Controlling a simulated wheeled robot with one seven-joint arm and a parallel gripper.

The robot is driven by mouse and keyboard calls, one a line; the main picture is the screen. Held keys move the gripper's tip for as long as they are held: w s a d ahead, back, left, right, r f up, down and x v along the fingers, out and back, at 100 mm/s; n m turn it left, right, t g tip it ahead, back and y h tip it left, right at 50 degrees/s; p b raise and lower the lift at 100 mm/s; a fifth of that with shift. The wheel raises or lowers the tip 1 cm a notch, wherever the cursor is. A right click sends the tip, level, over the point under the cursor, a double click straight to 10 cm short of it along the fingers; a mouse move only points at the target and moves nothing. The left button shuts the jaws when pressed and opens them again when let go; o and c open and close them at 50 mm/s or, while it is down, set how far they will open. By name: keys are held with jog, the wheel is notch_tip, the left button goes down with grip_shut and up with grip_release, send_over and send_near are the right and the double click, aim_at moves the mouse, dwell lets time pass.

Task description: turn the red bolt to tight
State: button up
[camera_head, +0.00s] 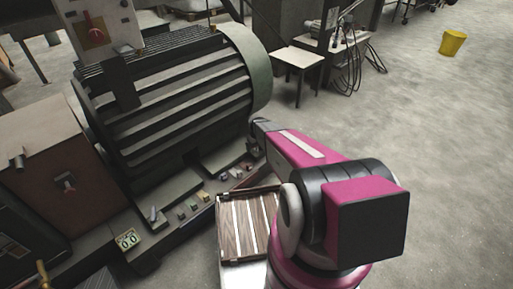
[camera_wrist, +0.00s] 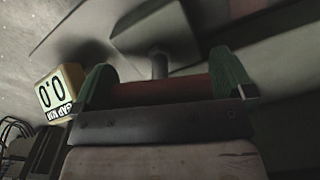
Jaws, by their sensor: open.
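In the wrist view my gripper (camera_wrist: 165,78) shows two green-padded fingers set wide apart. A dark reddish bar (camera_wrist: 160,89) spans the space between them; I cannot tell if it is part of my gripper or beyond it. A grey stud (camera_wrist: 159,63) stands just past the fingers, under a pale grey block (camera_wrist: 155,28); its colour is not clearly red. I cannot pick out the red bolt there. My gripper is hidden in that view.
A yellow gauge (camera_head: 127,240) reads 0.0 and also shows in the wrist view (camera_wrist: 58,90). A wood-slatted tray (camera_head: 226,232) lies beside the motor base. A white stool (camera_head: 298,58) and a yellow bucket (camera_head: 452,42) stand behind. The floor at right is clear.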

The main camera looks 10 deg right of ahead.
jog(key=c, duration=0.7)
jog(key=shift+c, duration=0.2)
jog(key=shift+m, duration=0.3)
jog(key=m, duration=1.9)
